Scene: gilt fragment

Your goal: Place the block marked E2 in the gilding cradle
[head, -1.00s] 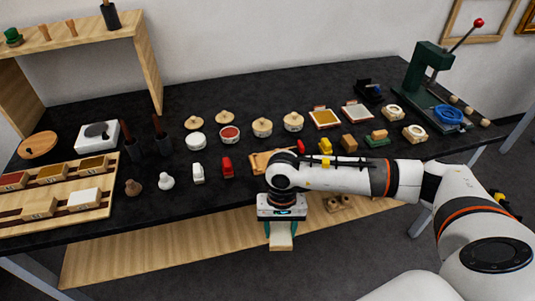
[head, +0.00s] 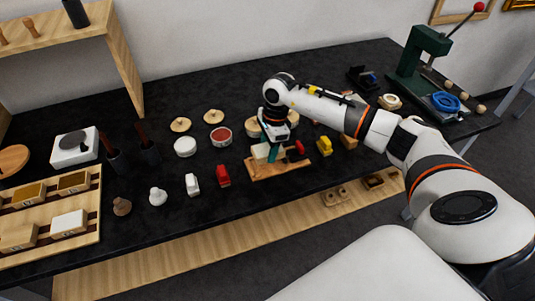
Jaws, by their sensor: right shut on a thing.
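My right gripper (head: 271,154) is over the table with its teal fingers shut on a pale cream block (head: 260,151). Any mark on the block is too small to read. The block is low over a wooden board (head: 267,174) near the table's front edge, which looks like the gilding cradle. I cannot tell whether the block touches the board. The gripper hides part of both. A small dark red piece (head: 299,148) is at the board's right end. My left gripper is not in view.
A wooden rack (head: 96,232) with several blocks lies at the left. A green press (head: 424,62) stands at the back right. Bare black tabletop shows behind the jars.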

